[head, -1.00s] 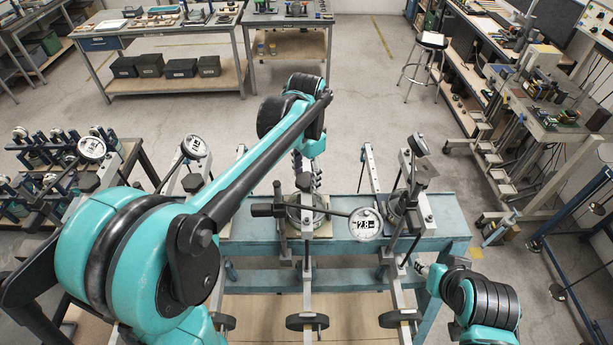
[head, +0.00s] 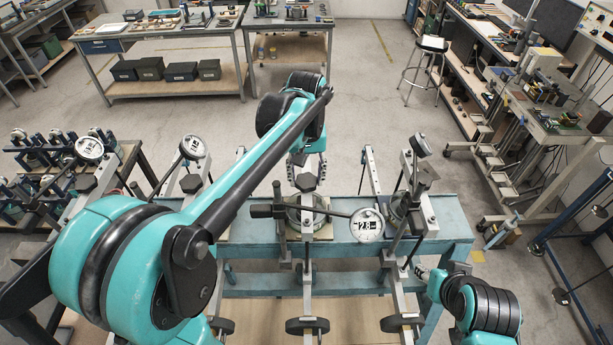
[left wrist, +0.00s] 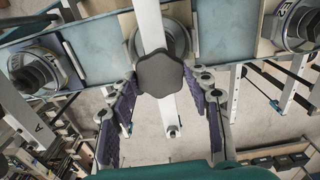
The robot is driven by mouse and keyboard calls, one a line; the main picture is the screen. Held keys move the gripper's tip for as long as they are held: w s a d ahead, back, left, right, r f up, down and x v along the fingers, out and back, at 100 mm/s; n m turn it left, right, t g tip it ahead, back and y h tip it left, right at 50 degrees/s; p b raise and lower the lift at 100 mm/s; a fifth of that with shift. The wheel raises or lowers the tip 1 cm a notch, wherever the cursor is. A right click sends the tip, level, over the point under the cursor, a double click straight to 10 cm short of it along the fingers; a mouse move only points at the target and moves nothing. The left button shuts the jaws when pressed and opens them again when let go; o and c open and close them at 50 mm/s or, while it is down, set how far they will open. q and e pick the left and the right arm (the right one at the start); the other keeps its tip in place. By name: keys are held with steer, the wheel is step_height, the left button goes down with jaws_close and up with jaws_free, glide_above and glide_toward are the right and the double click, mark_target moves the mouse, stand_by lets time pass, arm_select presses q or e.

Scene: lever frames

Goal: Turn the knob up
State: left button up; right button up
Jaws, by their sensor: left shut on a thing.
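A black lobed knob (left wrist: 163,74) sits on a pale bar in the middle of the left wrist view. In the head view the knob (head: 305,182) is on the middle lever frame, just below my left gripper (head: 307,168). In the left wrist view the purple-padded fingers of my left gripper (left wrist: 164,88) lie on both sides of the knob, with their tips at its edges, shut on it. A round dial (head: 367,225) reading about 2.8 is at the end of this frame's side rod. My right gripper (head: 421,270) is low at the right, small and partly hidden.
The frames stand on a blue bench (head: 450,228). Neighbouring lever frames with a dial (head: 193,147) on the left and a tilted dial (head: 420,145) on the right stand close by. Grey workbenches (head: 165,40) and a stool (head: 425,60) are farther back, with open floor between.

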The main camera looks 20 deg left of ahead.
mark_target(306, 180)
arm_select(q)
steer(key=n, duration=0.4)
steer(key=shift+s+f+n, duration=0.1)
steer(key=shift+n, duration=0.2)
steer(key=shift+n+b, duration=0.3)
steer(key=shift+n, duration=1.7)
steer(key=o, duration=1.2)
steer(key=shift+c, duration=0.2)
step_height(306, 180, up, 12)
